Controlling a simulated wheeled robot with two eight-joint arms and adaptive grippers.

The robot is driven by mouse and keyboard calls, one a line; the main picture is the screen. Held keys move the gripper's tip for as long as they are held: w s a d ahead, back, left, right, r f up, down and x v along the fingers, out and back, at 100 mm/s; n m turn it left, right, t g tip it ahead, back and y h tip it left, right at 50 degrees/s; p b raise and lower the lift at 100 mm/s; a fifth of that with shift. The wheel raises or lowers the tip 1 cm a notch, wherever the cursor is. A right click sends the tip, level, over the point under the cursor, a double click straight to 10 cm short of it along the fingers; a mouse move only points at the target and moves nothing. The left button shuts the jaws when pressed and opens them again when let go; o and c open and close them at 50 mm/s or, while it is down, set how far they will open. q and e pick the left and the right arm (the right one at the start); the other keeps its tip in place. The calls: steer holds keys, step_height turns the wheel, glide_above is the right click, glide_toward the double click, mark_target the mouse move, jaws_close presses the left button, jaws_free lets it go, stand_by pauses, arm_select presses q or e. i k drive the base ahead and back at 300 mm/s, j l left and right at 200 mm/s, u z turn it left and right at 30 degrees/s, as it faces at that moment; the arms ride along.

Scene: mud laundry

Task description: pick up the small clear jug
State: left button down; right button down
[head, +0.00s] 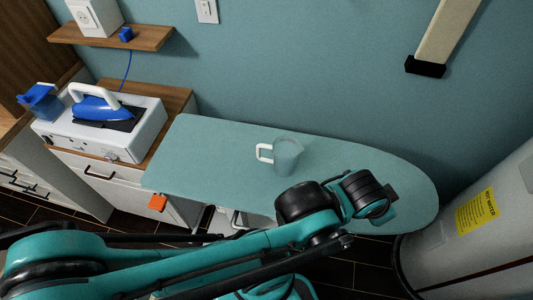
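The small clear jug (286,157) stands upright on the teal ironing board (205,150), near the middle of its length. It is see-through, with a white handle (264,153) on its left side. My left arm comes in from the left and crosses in front of the board. Its end, with my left gripper (378,207), is over the board's front edge, to the right of and nearer than the jug, apart from it. Its fingers cannot be made out. My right gripper is not in view.
A blue and white iron (95,102) sits on a white unit (140,128) on the cabinet at left. A wooden shelf (140,38) is above. A grey tank (490,235) with a yellow label stands at right. The board around the jug is clear.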

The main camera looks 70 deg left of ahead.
mark_target(288, 151)
steer(key=j+u, duration=0.1)
steer(key=u, duration=0.35)
steer(key=k+j+u, duration=0.1)
steer(key=u, duration=0.35)
steer(key=j+u, duration=0.15)
steer(key=u, duration=0.35)
steer(key=j+u, duration=0.15)
steer(key=u, duration=0.3)
steer(key=i+z, duration=0.1)
steer(key=z, duration=0.45)
